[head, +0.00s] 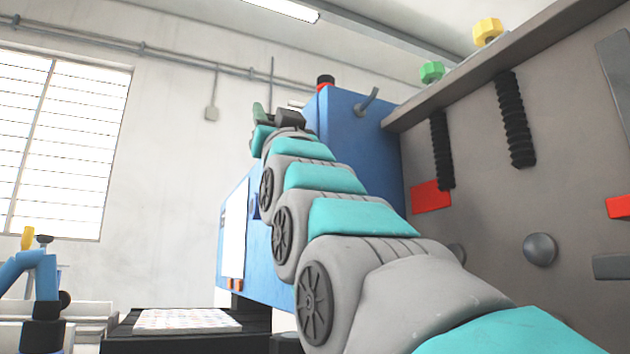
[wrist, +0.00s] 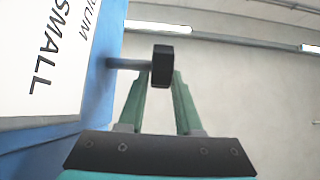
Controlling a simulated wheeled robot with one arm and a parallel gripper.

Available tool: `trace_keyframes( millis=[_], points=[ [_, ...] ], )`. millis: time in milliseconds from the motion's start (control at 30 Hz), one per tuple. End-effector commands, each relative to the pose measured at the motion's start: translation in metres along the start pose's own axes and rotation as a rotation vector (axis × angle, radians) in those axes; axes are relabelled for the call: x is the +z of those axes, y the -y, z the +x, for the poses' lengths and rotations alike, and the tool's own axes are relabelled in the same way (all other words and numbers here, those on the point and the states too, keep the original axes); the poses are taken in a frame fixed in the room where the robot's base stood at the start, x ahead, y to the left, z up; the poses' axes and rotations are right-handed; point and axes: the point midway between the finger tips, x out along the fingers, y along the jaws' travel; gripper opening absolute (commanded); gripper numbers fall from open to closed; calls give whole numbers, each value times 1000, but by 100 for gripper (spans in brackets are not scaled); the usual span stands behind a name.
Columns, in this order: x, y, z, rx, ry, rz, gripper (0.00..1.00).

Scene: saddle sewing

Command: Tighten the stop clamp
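A black block-shaped handle (wrist: 162,62) on a thin grey rod (wrist: 125,64) sticks out from the blue machine's face in the wrist view. It appears to be the clamp's handle, though the clamp body is not visible. The two green fingers of my gripper (wrist: 161,78) reach up on either side of the handle's lower end. They are very close to it; I cannot tell if they touch. In the head view my gripper (head: 262,114) is small at the far end of my arm, beside the blue machine (head: 355,135), and its fingers are partly hidden.
A white size sheet (wrist: 45,50) is on the blue face. A grey lever (head: 368,101) stands on the machine's side. A grey panel with black threaded rods (head: 515,120) fills the right. A dark table (head: 130,322) is low at left; open air lies left of my gripper.

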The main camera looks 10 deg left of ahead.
Motion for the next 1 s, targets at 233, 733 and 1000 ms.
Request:
trace_keyframes(
  millis=[233,733,1000],
  points=[
    [1,0,0,0,2,0,55],
    [2,0,-18,0,6,0,55],
    [0,0,-46,0,4,0,55]
  ],
)
